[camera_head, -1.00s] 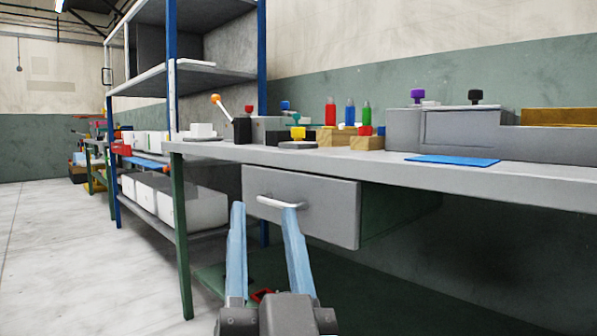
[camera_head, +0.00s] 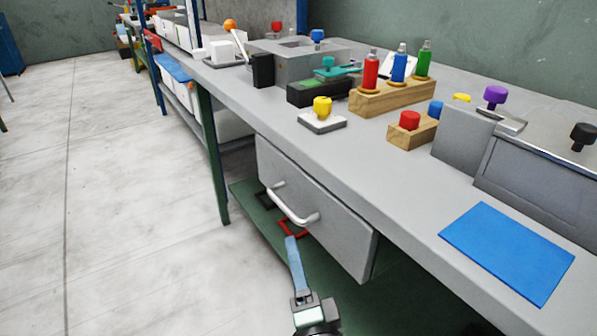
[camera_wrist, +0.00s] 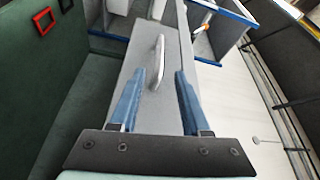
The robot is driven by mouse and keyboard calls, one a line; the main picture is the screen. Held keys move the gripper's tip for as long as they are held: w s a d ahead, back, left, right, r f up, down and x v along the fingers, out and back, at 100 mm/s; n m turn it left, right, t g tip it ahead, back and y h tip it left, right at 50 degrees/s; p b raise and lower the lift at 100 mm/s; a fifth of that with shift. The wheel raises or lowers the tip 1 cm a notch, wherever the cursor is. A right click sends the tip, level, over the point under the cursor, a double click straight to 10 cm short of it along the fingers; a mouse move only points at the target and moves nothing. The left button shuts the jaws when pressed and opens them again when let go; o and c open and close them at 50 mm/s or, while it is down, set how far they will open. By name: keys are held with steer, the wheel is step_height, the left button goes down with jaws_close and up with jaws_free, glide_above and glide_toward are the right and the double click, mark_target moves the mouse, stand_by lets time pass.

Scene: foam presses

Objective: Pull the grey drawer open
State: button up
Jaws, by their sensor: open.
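The grey drawer (camera_head: 335,215) hangs under the workbench top, its front close to the bench edge, and it looks closed. Its pale bar handle (camera_head: 292,207) stands out from the front. My gripper (camera_head: 291,239) is just below and in front of the handle in the head view, where one blue finger shows and the other is hidden or lined up with it. In the wrist view my gripper (camera_wrist: 160,73) is open and empty, pointed at the drawer front (camera_wrist: 150,108). The handle (camera_wrist: 157,62) appears between the fingertips, slightly beyond them; I cannot see contact.
The bench top (camera_head: 390,190) carries a blue mat (camera_head: 508,252), a wooden bottle stand (camera_head: 395,97), a yellow-knobbed piece (camera_head: 322,115) and grey presses. A green lower shelf (camera_head: 262,215) with a red frame (camera_head: 293,229) lies under the drawer. Floor (camera_head: 130,230) on the left is clear.

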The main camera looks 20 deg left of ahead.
mark_target(283, 203)
steer(key=b+x, duration=0.1)
steer(key=x, duration=1.2)
steer(key=shift+c, duration=0.3)
jaws_close()
stand_by(1.0)
